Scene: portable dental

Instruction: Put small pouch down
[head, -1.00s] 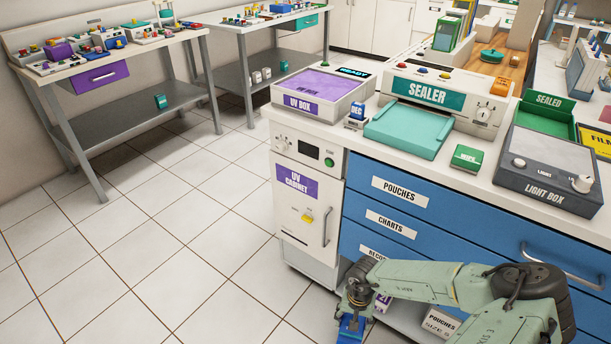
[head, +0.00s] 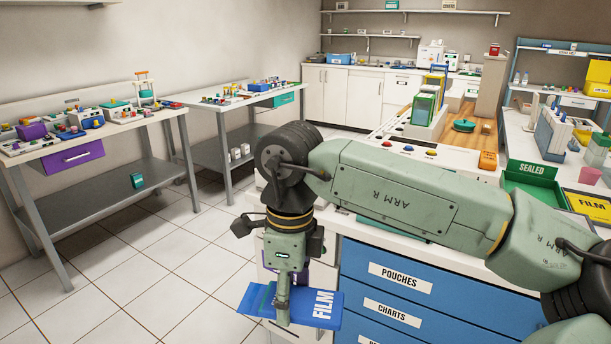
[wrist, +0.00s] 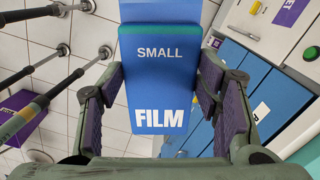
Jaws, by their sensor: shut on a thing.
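The small pouch is a blue packet with white FILM lettering (head: 322,306). In the wrist view its face reads SMALL and FILM (wrist: 158,85). My gripper (head: 282,312) is shut on it and holds it in the air in front of the counter's left end. In the wrist view the purple-padded fingers (wrist: 160,100) stand on both sides of the pouch. The pouch hangs above the floor, apart from any surface.
The blue drawer unit (head: 350,270) with POUCHES and CHARTS labels is just right of the pouch. My arm hides much of the counter top. A green SEALED tray (head: 530,190) and yellow FILM box (head: 590,207) stand at right. Tiled floor (head: 150,270) is clear at left.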

